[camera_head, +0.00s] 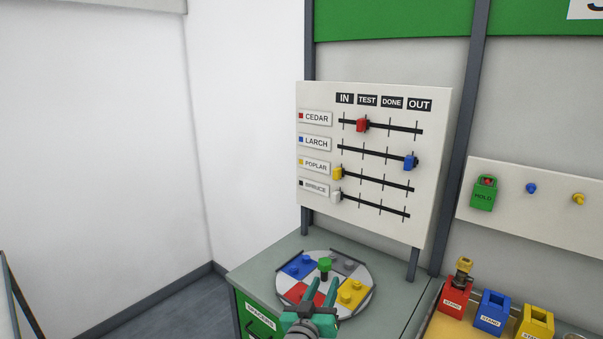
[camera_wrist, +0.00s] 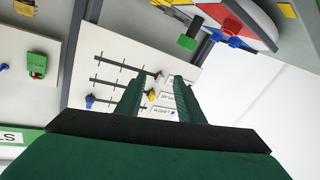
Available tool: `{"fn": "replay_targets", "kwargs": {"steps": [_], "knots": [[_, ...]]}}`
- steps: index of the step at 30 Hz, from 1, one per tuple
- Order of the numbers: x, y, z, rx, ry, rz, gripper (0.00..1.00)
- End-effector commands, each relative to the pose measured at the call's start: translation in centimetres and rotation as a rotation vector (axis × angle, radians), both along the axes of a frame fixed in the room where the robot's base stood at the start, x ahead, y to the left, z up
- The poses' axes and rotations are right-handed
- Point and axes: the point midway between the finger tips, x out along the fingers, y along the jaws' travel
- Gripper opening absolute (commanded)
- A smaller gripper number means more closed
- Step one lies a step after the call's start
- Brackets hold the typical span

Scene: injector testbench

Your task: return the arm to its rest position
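My gripper (camera_head: 324,284) is at the bottom middle of the head view, in front of the round turntable (camera_head: 366,307). Its two teal fingers stand apart with nothing between them. In the wrist view the gripper's fingers (camera_wrist: 158,79) are also spread and empty, and the slider board (camera_wrist: 105,45) shows beyond them. The turntable's green centre knob (camera_head: 325,265) appears just past the fingertips in the head view. The wrist view shows a green knob (camera_wrist: 188,42) clear of the fingers. Most of my arm is out of view.
The slider board (camera_head: 430,110) stands above the bench (camera_head: 255,268). Red (camera_head: 456,298), blue (camera_head: 491,312) and yellow (camera_head: 537,322) stands sit at the lower right; a brass part (camera_head: 464,270) is in the red one. A green HOLD box (camera_head: 484,193) hangs at right. Open floor lies left.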

Motion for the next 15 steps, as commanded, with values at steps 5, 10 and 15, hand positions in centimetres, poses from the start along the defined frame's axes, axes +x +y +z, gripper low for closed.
{"fn": "replay_targets", "kwargs": {"steps": [5,10,15], "knots": [[-4.2,0.8,-6.9,-0.010,0.038,0.066,0.34],[-8.9,1.9,-12.2,-0.006,0.063,0.131,0.34],[-14.1,2.8,-16.5,0.009,0.086,0.187,0.34]]}}
